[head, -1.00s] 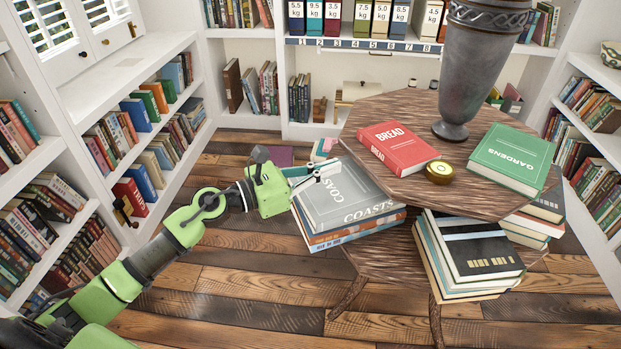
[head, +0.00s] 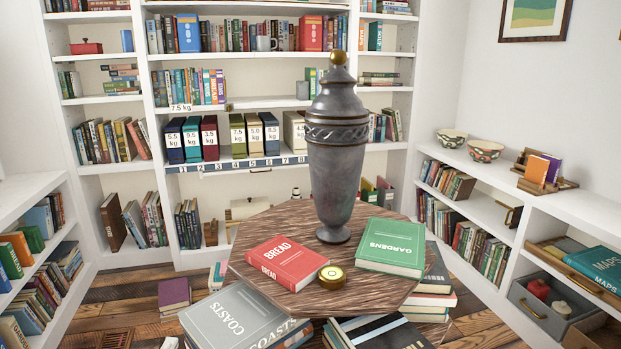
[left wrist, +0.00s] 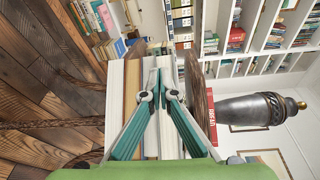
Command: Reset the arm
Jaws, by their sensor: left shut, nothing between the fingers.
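My left gripper (left wrist: 159,78) shows in the left wrist view. Its two teal fingers meet at the tips, shut with nothing between them. Behind the fingers are the page edges of a book stack (left wrist: 133,85); I cannot tell whether the tips touch it. In the head view only a small pale piece, likely of this gripper, shows at the bottom edge, left of the grey Coasts book (head: 235,318). The rest of the left arm is outside that view. My right gripper is in neither view.
A round wooden table (head: 335,292) bears a tall grey urn (head: 338,165), a red Bread book (head: 287,262), a green Gardens book (head: 391,246) and a round brass object (head: 331,277). Book stacks crowd its lower level. Shelves line the walls. Plank floor (head: 110,312) shows at left.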

